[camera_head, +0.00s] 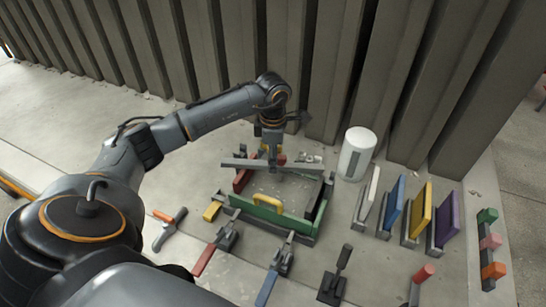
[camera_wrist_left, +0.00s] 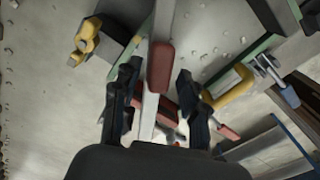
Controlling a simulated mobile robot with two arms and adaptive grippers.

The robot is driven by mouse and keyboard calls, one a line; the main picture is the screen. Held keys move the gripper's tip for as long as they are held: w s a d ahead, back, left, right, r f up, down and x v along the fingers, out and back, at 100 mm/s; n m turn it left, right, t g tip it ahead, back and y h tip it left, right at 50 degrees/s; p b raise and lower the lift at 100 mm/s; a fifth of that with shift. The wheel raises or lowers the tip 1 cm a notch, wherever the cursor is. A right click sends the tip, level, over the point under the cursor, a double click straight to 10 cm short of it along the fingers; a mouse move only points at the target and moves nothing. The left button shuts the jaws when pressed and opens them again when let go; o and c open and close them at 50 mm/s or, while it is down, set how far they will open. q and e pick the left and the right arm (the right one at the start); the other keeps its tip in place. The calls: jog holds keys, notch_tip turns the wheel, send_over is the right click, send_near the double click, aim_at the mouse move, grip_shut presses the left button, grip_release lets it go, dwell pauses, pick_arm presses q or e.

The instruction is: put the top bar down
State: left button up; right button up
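The top bar, a long grey bar (camera_head: 240,163), lies across the far side of the mould in the head view. I cannot tell whether it sits flush there. My left gripper (camera_head: 272,155) points down at its middle. In the left wrist view a pale bar (camera_wrist_left: 150,115) with a red grip (camera_wrist_left: 161,66) runs between my left fingers (camera_wrist_left: 158,85). The fingers stand apart with gaps on both sides of the grip. The near side of the mould is a green bar (camera_head: 285,222) with a yellow handle (camera_head: 267,200). My right gripper is not in view.
A white cylinder (camera_head: 356,153) stands right of the mould. Beyond it are upright panels: white, blue (camera_head: 397,203), yellow (camera_head: 422,208) and purple (camera_head: 448,219). Clamps with red (camera_head: 204,260) and blue (camera_head: 267,288) handles lie in front. A ribbed wall (camera_head: 240,50) rises behind.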

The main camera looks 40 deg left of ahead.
pick_arm(q)
jog(key=shift+r+p, duration=0.3)
notch_tip(320, 180, up, 12)
jog(key=b, duration=0.4)
jog(key=shift+f, duration=0.2)
